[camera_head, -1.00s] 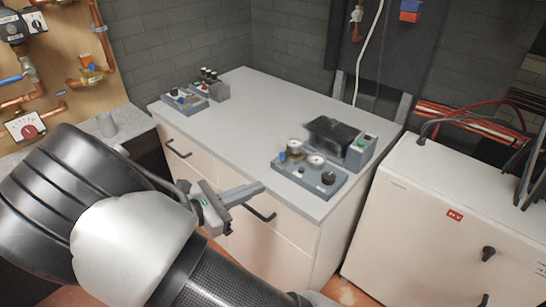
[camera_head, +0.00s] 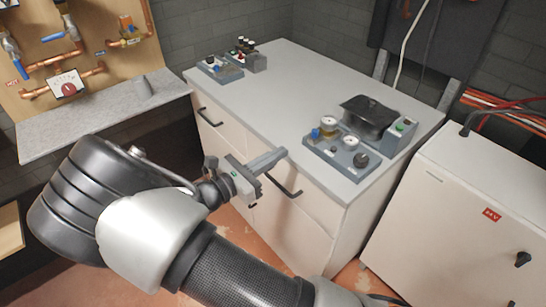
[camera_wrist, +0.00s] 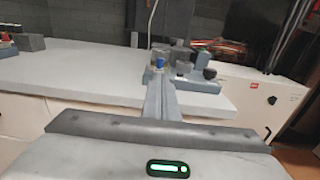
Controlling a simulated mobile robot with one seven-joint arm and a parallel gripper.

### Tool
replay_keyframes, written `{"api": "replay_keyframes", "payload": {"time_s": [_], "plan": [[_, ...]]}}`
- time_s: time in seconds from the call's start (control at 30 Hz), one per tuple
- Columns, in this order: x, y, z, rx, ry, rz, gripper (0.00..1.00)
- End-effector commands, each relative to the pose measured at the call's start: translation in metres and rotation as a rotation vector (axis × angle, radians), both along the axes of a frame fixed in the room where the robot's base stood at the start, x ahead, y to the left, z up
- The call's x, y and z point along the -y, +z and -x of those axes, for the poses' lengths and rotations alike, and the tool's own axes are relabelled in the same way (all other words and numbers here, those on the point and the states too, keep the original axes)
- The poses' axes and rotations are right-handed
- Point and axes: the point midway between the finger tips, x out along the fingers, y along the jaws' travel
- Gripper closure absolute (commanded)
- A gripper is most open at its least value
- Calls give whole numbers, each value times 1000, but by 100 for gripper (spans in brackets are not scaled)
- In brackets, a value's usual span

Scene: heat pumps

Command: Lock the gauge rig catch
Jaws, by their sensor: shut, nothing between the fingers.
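The gauge rig (camera_head: 342,149) is a grey-blue plate near the front right corner of the white counter. It carries two round gauges, a blue knob (camera_head: 315,134) and a black knob (camera_head: 361,160). It also shows in the wrist view (camera_wrist: 195,80), partly hidden behind my fingers. Which part is its catch I cannot tell. My gripper (camera_head: 283,153) is shut and empty. In the head view it is in front of the counter's front edge, to the left of the rig and apart from it. In the wrist view the shut fingers (camera_wrist: 162,98) point toward the rig.
A black-lidded unit (camera_head: 368,118) stands right behind the rig. Another small rig (camera_head: 221,69) sits at the counter's far left. The counter (camera_head: 290,90) between them is clear. Drawer handles (camera_head: 283,187) stick out below my gripper. A white cabinet (camera_head: 450,210) stands to the right.

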Motion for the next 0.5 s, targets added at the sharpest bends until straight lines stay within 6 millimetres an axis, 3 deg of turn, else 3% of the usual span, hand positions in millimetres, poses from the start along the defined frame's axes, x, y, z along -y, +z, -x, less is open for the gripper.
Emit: {"api": "replay_keyframes", "payload": {"time_s": [0.2,0.5], "plan": [[36,-1,-34,-1,-4,2,100],[66,-1,-65,-1,-2,1,100]]}}
